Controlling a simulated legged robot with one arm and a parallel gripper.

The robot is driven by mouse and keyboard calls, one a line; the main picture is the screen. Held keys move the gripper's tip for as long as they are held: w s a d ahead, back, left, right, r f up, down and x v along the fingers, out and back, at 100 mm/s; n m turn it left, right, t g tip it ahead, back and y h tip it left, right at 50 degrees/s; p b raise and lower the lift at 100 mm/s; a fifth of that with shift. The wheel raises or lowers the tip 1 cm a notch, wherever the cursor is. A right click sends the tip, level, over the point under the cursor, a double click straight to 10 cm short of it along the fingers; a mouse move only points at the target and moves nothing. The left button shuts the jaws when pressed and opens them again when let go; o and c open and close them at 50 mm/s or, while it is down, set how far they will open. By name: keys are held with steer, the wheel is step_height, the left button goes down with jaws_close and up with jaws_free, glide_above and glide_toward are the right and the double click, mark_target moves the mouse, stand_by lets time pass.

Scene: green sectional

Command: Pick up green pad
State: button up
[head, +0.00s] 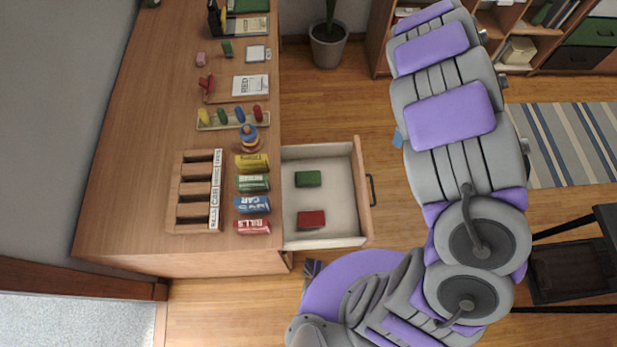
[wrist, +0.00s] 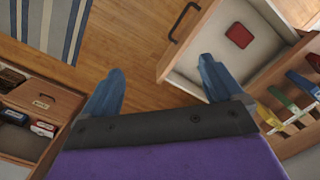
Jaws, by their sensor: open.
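The green pad (head: 308,178) lies in the pulled-out drawer (head: 330,232), near the side against the desk. A red pad (head: 311,218) lies in front of it in the same drawer. In the wrist view the red pad (wrist: 239,35) shows, but the green pad is not visible; my right finger covers part of the drawer. My gripper (wrist: 162,68) has its blue fingers spread apart with nothing between them, over the floor outside the drawer. In the head view, my arm hides most of the gripper; only a bit of blue shows beside the arm.
The desk (head: 150,140) carries a wooden slotted rack (head: 174,212), several coloured labelled blocks, and toys. The drawer handle (head: 371,190) sticks out into the room. A potted plant (head: 328,45), bookshelves and a striped rug (head: 570,140) stand around open wooden floor.

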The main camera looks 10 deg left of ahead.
steer(key=w+a+f+n, duration=0.2)
steer(key=a+f+n, duration=0.1)
steer(key=f, duration=0.4)
steer(key=n+y+p, duration=0.1)
steer(key=n+y, duration=0.4)
steer(key=n, duration=0.2)
glide_toward(310, 177)
steer(key=a+f+b, duration=0.1)
steer(key=b, duration=0.2)
steer(key=a+f+b, duration=0.1)
steer(key=b, duration=0.2)
steer(key=shift+w+f+g, duration=0.25)
steer(key=shift+f+g, duration=0.05)
steer(key=shift+f, duration=0.1)
steer(key=b+x, duration=0.2)
steer(key=x, duration=0.1)
steer(key=b+x, duration=0.1)
steer(key=x, duration=0.1)
steer(key=shift+s+d, duration=0.2)
steer(key=shift+d, duration=0.1)
steer(key=shift+a+f, duration=0.3)
steer(key=shift+f, duration=0.35)
steer(key=shift+f, duration=0.1)
steer(key=c, duration=1.1)
